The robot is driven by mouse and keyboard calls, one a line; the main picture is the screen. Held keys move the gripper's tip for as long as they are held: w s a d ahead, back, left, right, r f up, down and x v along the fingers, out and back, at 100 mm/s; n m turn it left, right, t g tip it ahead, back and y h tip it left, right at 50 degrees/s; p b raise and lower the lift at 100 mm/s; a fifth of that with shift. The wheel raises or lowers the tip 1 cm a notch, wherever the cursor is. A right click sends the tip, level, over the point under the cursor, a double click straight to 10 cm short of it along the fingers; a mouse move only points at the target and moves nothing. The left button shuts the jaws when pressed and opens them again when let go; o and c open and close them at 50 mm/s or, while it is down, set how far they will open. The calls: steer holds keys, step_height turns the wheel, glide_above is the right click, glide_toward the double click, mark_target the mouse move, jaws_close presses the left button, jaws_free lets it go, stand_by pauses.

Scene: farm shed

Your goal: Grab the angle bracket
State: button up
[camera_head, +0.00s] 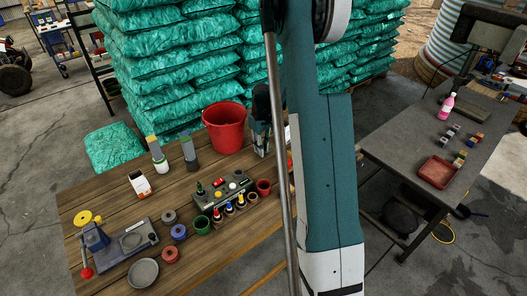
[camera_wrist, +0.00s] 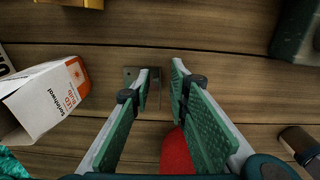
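In the wrist view, a small grey-brown metal piece that looks like the angle bracket (camera_wrist: 131,75) lies on the wooden table. My left finger's tip overlaps it, so part is hidden; some of it shows between the fingers. My gripper (camera_wrist: 161,72) has green ribbed pads. Its fingers are apart, with a narrow gap between the tips and no object visibly clamped. I cannot tell whether the left tip touches the bracket. In the head view I cannot make out the bracket; my arm covers part of the table.
In the wrist view, a white and orange LED bulb box (camera_wrist: 50,98) lies left of the fingers. A red object (camera_wrist: 177,153) shows beneath them. A dark green object (camera_wrist: 296,28) is at upper right. In the head view, a red bucket (camera_head: 224,130) stands on the wooden table (camera_head: 110,205).

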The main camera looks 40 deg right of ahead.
jaws_close()
steer(key=shift+r, duration=0.1)
stand_by(0.3)
steer(key=shift+r, duration=4.95)
